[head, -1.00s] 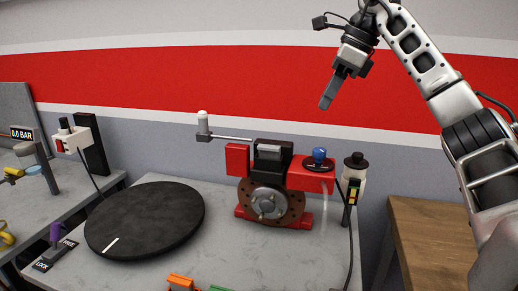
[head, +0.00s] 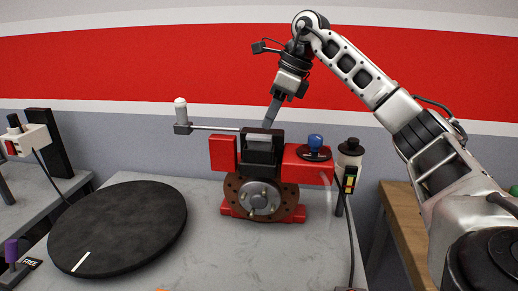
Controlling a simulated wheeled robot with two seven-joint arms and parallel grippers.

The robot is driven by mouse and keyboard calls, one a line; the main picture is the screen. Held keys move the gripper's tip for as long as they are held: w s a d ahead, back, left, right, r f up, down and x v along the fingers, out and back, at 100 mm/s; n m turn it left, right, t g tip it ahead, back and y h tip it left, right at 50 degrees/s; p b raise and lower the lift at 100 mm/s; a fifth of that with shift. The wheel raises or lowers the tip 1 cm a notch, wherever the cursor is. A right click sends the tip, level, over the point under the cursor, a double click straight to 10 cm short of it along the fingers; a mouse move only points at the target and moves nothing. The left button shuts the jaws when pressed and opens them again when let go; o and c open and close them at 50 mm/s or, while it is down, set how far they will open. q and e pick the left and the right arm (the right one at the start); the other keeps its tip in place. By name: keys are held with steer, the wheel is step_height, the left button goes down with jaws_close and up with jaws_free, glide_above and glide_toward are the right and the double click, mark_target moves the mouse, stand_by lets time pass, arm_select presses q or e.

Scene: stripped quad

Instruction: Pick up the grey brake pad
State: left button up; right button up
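The grey brake pad seems to be the small grey block (head: 260,137) seated in the top of the black holder (head: 262,155), above the brown brake disc (head: 259,198) on the red stand. My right gripper (head: 269,121) points down just above the grey block, with its fingertips close to it. Its fingers overlap side-on, so I cannot tell whether they are apart. I cannot tell whether they touch the block. My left gripper is not in view.
A black turntable (head: 118,226) lies left on the grey table. A white-capped lever (head: 181,112) reaches left from the holder. A blue knob (head: 315,143) and a dark-capped bottle (head: 348,168) stand to the right. A wooden bench (head: 402,225) is at the right.

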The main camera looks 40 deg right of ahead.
mark_target(260, 136)
steer(key=x, duration=0.5)
steer(key=shift+a+f, duration=0.1)
steer(key=shift+f, duration=0.05)
jaws_close()
steer(key=shift+r, duration=0.2)
